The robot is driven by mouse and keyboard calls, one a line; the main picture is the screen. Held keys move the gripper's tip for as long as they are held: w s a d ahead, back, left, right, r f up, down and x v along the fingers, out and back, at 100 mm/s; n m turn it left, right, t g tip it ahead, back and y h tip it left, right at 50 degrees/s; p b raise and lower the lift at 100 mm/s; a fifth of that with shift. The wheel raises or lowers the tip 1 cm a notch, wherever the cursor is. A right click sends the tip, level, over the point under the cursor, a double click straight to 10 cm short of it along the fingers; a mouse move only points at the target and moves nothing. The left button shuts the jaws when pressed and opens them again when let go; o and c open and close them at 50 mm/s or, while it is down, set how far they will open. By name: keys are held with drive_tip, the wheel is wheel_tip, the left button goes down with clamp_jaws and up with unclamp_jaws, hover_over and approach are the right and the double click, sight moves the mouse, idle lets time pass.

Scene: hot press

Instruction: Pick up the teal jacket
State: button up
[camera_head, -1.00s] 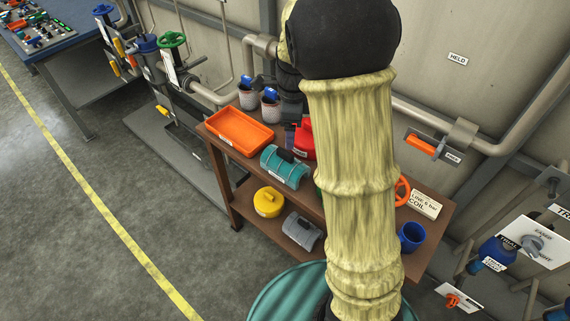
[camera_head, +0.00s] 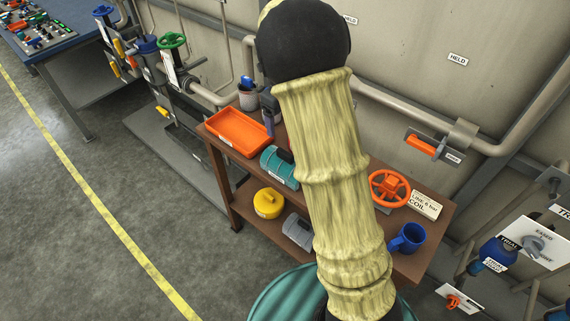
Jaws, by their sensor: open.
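The teal jacket (camera_head: 276,170), a ribbed half-cylinder with a black handle and a white label, lies on the top shelf of the brown bench. It sits just right of the orange tray, and my arm covers its right part. My gripper (camera_head: 268,124) shows only in part, as a dark finger beside my arm. It is above the bench, behind the jacket in the picture and apart from it as far as I can see. The jaws are open, with nothing seen between them.
The orange tray (camera_head: 238,133) and a grey cup (camera_head: 248,100) stand left on the bench (camera_head: 425,262). An orange handwheel (camera_head: 390,188), a label card (camera_head: 425,205) and a blue mug (camera_head: 407,238) are right. A yellow lidded pot (camera_head: 268,203) and a grey jacket (camera_head: 298,230) lie below.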

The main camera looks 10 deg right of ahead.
sight(285, 157)
wheel_tip(285, 157, down, 11)
drive_tip(key=shift+r+p, duration=0.1)
drive_tip(key=shift+p, duration=0.45)
drive_tip(key=f, duration=0.1)
drive_tip(key=f+p, duration=0.1)
drive_tip(key=f, duration=0.3)
drive_tip(key=shift+s+d+f, duration=0.15)
drive_tip(key=shift+d, duration=0.15)
drive_tip(key=shift+c, duration=0.3)
drive_tip(key=c, duration=1.1)
